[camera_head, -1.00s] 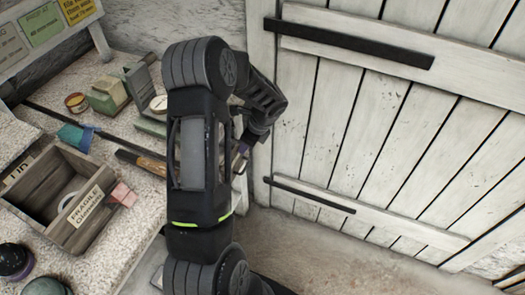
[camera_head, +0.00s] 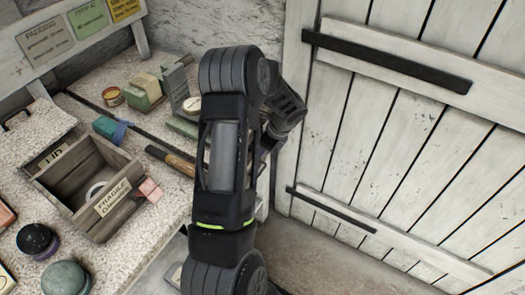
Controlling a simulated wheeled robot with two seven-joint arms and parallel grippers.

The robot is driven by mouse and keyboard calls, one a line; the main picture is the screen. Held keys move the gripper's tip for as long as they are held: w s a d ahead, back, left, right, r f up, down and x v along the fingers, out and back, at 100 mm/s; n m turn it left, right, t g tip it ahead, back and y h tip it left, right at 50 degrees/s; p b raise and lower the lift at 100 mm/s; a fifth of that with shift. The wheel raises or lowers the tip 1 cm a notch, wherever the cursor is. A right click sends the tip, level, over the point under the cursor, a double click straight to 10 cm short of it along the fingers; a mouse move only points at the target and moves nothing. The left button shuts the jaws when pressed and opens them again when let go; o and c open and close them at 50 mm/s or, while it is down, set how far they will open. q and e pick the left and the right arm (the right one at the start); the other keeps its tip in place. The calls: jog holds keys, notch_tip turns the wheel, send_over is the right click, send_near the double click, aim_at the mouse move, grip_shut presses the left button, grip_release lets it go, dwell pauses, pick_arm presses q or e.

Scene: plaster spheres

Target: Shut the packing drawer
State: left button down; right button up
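One of my arms rises from the bottom centre and bends over at its top. It covers the right end of the workbench (camera_head: 128,262). Its gripper is hidden behind its own links, so the fingers do not show. My other gripper is outside the view. No packing drawer can be clearly made out. A small pale grey patch shows below the bench's front edge, beside my arm, but I cannot tell whether it is part of a drawer. Most of the bench front is hidden or out of frame.
A white plank door (camera_head: 400,150) closes off the right.

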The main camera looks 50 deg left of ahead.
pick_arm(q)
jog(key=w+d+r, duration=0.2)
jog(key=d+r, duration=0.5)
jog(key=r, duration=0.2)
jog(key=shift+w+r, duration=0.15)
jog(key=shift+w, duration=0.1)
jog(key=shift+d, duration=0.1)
